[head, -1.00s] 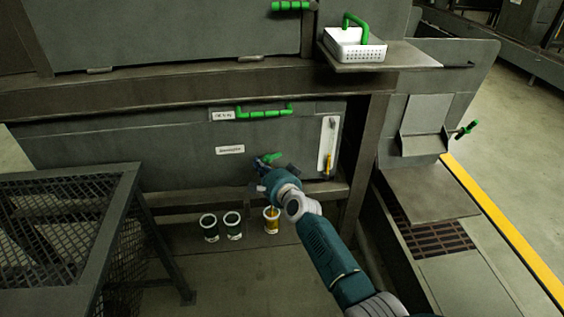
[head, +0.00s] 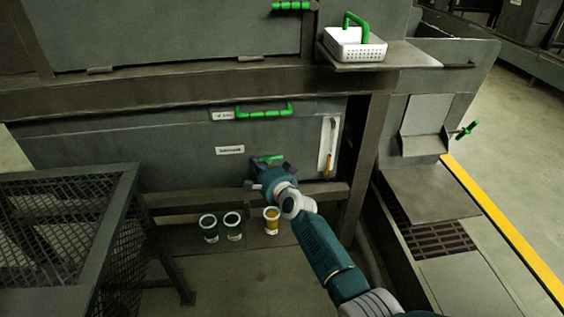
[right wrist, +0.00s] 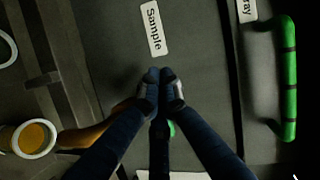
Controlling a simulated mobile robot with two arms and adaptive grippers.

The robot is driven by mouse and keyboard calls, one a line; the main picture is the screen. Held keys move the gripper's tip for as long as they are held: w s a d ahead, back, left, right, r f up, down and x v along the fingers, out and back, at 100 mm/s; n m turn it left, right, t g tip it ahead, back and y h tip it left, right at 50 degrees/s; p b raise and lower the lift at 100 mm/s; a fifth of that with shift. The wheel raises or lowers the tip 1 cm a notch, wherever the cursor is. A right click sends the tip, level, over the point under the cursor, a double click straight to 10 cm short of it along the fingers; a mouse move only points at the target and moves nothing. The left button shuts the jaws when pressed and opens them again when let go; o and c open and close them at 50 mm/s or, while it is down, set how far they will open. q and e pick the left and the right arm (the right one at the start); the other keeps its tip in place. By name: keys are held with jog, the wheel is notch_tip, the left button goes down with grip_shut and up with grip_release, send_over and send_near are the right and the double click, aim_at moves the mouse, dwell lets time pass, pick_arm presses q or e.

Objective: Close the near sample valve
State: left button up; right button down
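In the right wrist view my right gripper's (right wrist: 160,76) fingertips are close together, with a small bit of the green handle (right wrist: 172,129) between the fingers. I cannot see the handle held at the tips. A brass pipe (right wrist: 92,132) passes behind a finger. A cup with yellow liquid (head: 272,221) stands below. My left gripper is not in view.
Two more cups stand to the left, one (head: 209,228) beside the other (head: 232,226). A green bar handle (head: 264,112) is above the valve, and a sight gauge (head: 328,147) to its right. A mesh-sided frame (head: 70,215) stands at left. A white basket (head: 355,50) sits on a shelf.

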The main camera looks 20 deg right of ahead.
jog(key=shift+s, duration=0.1)
jog(key=v, duration=1.1)
jog(key=shift+s+d, duration=0.2)
jog(key=shift+s, duration=0.15)
